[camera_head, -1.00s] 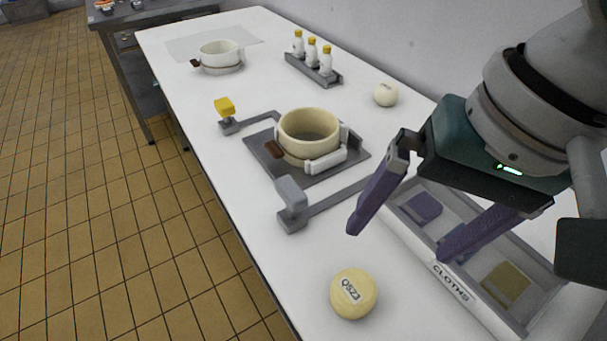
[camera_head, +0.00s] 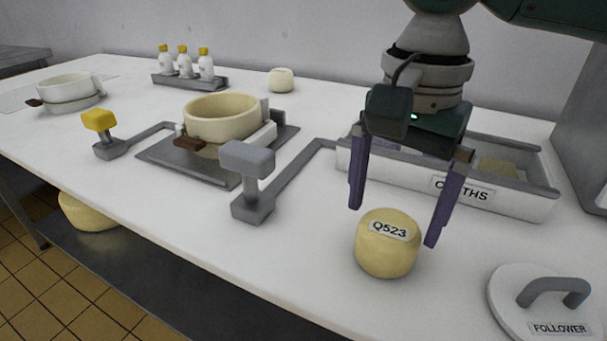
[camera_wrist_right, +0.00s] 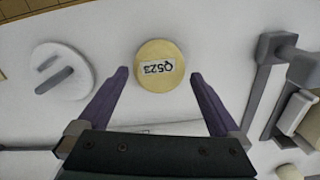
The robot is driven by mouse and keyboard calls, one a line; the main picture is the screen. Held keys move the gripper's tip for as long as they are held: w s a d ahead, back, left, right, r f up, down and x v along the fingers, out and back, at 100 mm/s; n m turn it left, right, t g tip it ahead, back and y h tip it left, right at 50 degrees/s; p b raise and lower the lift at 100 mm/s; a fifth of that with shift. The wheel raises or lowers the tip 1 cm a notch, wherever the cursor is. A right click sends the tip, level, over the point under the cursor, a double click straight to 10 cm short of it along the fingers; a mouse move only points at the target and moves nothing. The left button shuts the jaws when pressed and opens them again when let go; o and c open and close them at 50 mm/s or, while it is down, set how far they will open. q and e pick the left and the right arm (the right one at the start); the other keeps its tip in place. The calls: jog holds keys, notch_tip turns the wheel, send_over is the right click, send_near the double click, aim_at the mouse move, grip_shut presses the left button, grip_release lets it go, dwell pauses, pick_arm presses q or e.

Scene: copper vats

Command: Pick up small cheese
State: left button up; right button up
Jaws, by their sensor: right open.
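A small round pale-yellow cheese labelled Q523 (camera_head: 387,250) sits on the white table near its front edge. It also shows in the right wrist view (camera_wrist_right: 160,72), just beyond the fingertips and between their lines. My right gripper (camera_head: 397,225) is open, its two purple fingers pointing down just behind and above the cheese, apart from it. In the wrist view the gripper (camera_wrist_right: 159,74) holds nothing. A larger pale cheese (camera_head: 90,212) sits on the shelf below the table. My left gripper is not in view.
A white tray labelled cloths (camera_head: 515,205) lies behind the gripper. A follower lid with grey handle (camera_head: 510,300) is to the right. A grey lever (camera_head: 250,180) and a cream mould (camera_head: 222,118) stand to the left. A small white ball (camera_head: 281,80) and bottles (camera_head: 185,65) are farther back.

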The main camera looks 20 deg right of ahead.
aim_at(391, 225)
notch_tip(391, 225, down, 6)
jog(key=shift+d+r+b, duration=0.1)
jog(key=shift+r+b, duration=0.15)
jog(key=shift+b, duration=0.65)
jog(key=shift+c, duration=0.2)
jog(key=c, duration=1.2)
jog(key=shift+r, duration=0.1)
jog(key=shift+c, duration=0.5)
jog(key=shift+r, duration=0.1)
